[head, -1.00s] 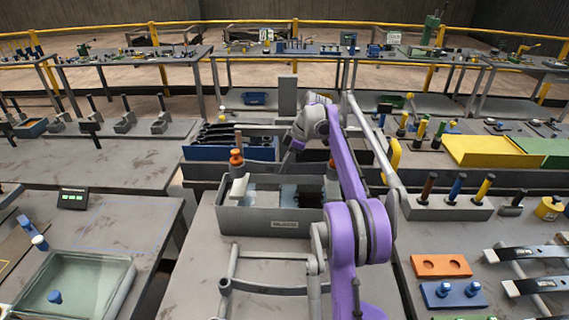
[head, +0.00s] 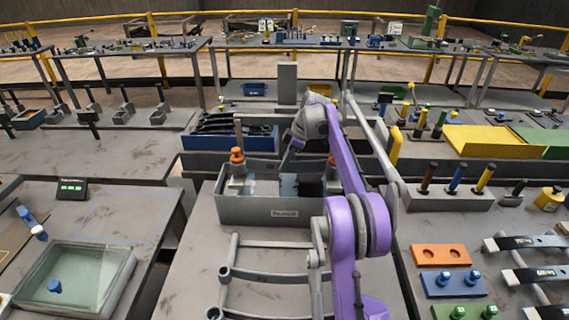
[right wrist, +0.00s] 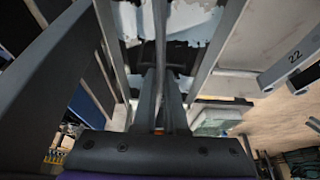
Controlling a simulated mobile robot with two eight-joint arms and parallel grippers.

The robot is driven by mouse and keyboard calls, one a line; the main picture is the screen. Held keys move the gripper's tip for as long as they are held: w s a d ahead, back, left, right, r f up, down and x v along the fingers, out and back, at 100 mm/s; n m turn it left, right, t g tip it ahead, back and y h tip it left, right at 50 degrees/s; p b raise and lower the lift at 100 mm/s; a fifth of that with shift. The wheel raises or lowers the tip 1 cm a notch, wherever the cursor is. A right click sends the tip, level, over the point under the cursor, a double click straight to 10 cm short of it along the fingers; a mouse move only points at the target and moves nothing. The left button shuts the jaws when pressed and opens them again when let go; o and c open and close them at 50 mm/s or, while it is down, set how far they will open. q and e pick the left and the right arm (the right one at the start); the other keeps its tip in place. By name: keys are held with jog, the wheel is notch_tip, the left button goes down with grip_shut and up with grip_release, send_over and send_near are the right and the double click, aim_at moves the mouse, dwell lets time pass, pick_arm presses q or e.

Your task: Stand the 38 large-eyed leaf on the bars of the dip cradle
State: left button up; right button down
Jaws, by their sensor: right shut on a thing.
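My right arm reaches in purple and grey from the bottom of the head view. Its gripper (head: 289,160) is over the back half of a grey labelled box, with its tips mostly hidden. In the right wrist view the two dark fingers (right wrist: 160,92) are shut on a thin grey strip (right wrist: 160,35), seen almost edge-on; its marking cannot be read. The grey box (head: 262,211) has posts with orange tops and pale blue patches inside; I cannot tell whether cradle bars are in it. A grey tubular frame (head: 265,243) stands in front. My left gripper is not in view.
A blue tray (head: 262,140) of dark leaves stands behind the box. Dark-and-pale strips (head: 525,242) lie on racks at right, near an orange block (head: 440,256). A glass-like tray (head: 110,289) is at left. A part marked 22 (right wrist: 292,60) shows in the wrist view.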

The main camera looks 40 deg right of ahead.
jog(key=shift+f, duration=0.35)
dwell(0.4)
jog(key=c, duration=0.9)
grip_release()
jog(key=shift+s, duration=0.1)
jog(key=shift+o, duration=0.7)
jog(key=shift+f, duration=0.15)
jog(key=o, duration=0.3)
jog(key=shift+o, duration=0.2)
jog(key=shift+r, duration=0.2)
